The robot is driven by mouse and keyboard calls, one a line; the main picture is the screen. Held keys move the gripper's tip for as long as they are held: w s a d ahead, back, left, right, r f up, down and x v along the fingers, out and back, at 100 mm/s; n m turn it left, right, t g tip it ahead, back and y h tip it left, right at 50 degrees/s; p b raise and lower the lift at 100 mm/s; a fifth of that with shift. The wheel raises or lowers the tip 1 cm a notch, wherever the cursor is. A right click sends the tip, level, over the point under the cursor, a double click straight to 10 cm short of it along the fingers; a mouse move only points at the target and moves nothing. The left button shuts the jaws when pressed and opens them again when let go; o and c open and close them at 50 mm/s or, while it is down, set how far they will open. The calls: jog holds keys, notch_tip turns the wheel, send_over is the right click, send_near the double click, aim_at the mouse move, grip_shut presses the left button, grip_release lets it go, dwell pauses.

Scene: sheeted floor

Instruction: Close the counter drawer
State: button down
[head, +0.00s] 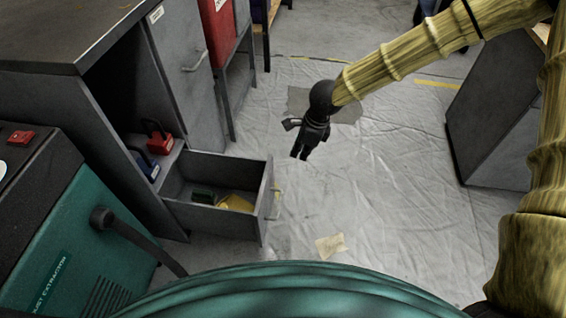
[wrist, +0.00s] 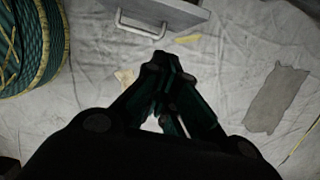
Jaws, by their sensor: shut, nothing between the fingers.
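The counter drawer (head: 238,222) is grey and stands pulled out from the counter (head: 60,40) at the left of the head view. My gripper (head: 298,154) is shut and empty. It hangs to the right of and beyond the drawer in the head view, apart from it. In the wrist view the fingertips (wrist: 165,60) point toward the handle without visible contact.
A teal dust extractor (head: 60,240) stands at the lower left. A grey cabinet (head: 497,120) stands at the right. Sheeted floor between is mostly clear, with a paper scrap (head: 330,246).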

jog(key=w+a+f+b, duration=0.1)
jog(key=a+f+b, duration=0.5)
jog(key=f, duration=0.3)
jog(key=shift+w+a+f, duration=0.15)
jog(key=shift+w+f, duration=0.2)
dwell(0.3)
